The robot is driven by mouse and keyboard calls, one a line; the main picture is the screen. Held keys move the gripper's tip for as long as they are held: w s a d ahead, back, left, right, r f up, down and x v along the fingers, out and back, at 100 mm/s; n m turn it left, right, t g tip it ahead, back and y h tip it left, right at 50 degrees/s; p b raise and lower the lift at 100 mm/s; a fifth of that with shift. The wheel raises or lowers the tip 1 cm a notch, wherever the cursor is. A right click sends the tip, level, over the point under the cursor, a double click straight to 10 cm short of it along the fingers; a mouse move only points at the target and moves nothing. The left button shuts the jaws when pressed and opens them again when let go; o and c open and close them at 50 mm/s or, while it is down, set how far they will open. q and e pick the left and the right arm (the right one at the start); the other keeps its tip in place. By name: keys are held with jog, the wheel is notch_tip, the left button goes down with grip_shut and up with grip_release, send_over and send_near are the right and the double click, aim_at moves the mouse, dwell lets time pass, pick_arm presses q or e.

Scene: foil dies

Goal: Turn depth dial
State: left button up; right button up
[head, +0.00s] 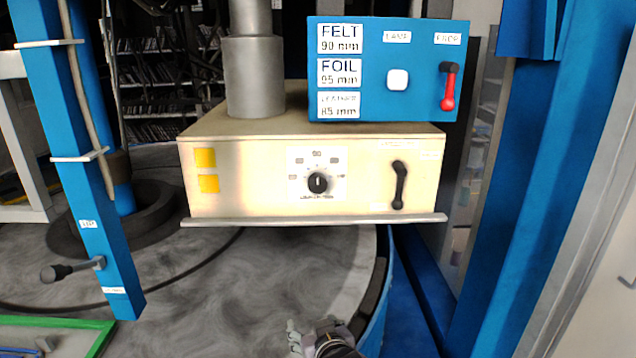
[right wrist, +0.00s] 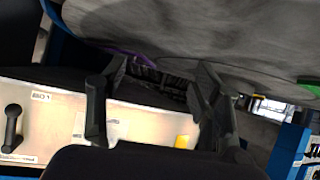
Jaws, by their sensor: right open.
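A round black dial (head: 317,182) with a white pointer mark sits on a white scale plate (head: 333,161) in the middle of the cream box's front. The pointer stands about upright, toward the top of the scale. My right gripper (head: 306,334) shows at the bottom of the head view, below and apart from the dial. In the right wrist view its two black fingers (right wrist: 160,78) are spread with nothing between them. The cream box (right wrist: 150,120) lies behind them there; the left finger covers part of the scale plate, and I cannot make out the dial. My left gripper is out of view.
A metal ledge (head: 310,220) runs under the box. A blue panel (head: 388,68) with a red lever stands above. A blue post (head: 85,160) with a handle stands left.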

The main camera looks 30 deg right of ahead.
jog(key=w+d+r+m+t+h, duration=0.2)
jog(key=w+r, duration=0.1)
jog(key=r, duration=0.3)
jog(key=w+d+r+m+t+h, duration=0.1)
jog(key=w+d+r, duration=0.1)
jog(key=r, duration=0.4)
jog(key=m+t+h, duration=0.1)
jog(key=m+h, duration=0.1)
send_near(318, 184)
jog(key=p+x, duration=0.6)
jog(key=x, duration=0.4)
jog(key=shift+w, duration=0.1)
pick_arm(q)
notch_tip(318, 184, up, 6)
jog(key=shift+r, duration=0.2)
pick_arm(e)
jog(key=shift+x, duration=0.8)
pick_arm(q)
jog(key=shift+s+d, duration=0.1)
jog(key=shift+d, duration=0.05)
pick_arm(e)
jog(key=shift+f, duration=0.15)
jog(key=shift+c, duration=0.5)
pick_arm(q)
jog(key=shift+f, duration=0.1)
pick_arm(e)
jog(key=c, duration=1.1)
